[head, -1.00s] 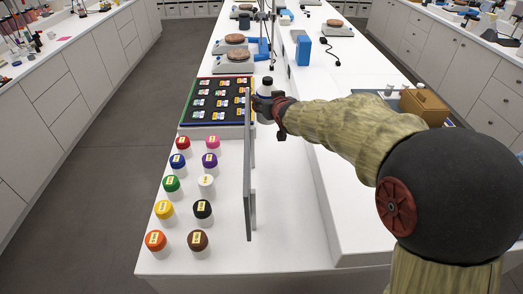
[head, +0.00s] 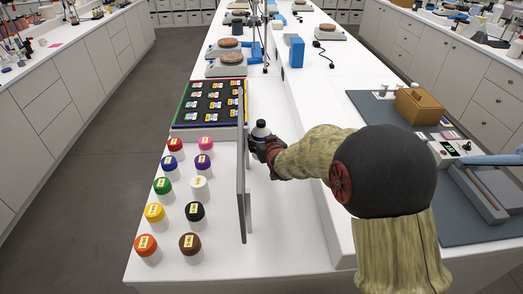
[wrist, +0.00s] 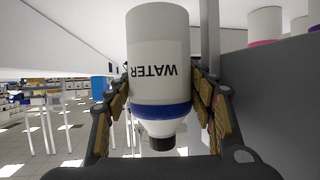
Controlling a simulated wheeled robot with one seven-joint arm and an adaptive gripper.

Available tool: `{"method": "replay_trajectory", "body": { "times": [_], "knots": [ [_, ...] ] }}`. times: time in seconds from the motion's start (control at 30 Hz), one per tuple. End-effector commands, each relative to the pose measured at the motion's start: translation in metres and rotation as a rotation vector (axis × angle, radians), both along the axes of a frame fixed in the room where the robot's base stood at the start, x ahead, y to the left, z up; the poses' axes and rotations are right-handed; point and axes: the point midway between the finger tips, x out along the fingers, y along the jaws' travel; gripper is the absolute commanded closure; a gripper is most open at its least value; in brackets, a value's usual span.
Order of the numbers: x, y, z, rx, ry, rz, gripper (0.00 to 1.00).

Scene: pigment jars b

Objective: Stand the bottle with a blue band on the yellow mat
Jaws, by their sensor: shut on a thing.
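A white bottle with a dark cap (head: 260,131) is held upright in my gripper (head: 264,146), just right of a grey upright panel. In the wrist view the bottle (wrist: 158,60) appears upside down, with a WATER label, a blue band and a black cap. The gripper's fingers stand on both sides of it, shut on it. The gripper hides the bottle's lower part in the head view, so I cannot tell its height above the counter. I cannot make out a yellow mat in either view.
The thin grey panel (head: 241,180) stands left of my gripper. Beyond it are several jars with coloured lids, such as a yellow-lidded jar (head: 155,212), and a black rack (head: 208,119) with coloured edges.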

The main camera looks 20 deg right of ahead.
Motion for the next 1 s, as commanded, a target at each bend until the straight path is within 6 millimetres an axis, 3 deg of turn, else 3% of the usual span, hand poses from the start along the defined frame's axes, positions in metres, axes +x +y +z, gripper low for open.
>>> {"method": "replay_trajectory", "body": {
  "times": [0.2, 0.63, 0.67, 0.8, 1.0],
  "knots": [
    [0.000, 0.000, -0.040, 0.001, 0.003, 0.000, 0.71],
    [0.000, 0.000, -0.046, 0.000, 0.000, 0.000, 0.71],
    [0.000, 0.000, -0.046, 0.000, 0.001, 0.000, 0.44],
    [0.000, 0.000, -0.045, 0.000, 0.001, 0.000, 0.38],
    [0.000, 0.000, -0.045, 0.000, 0.001, 0.000, 0.38]
  ]
}}
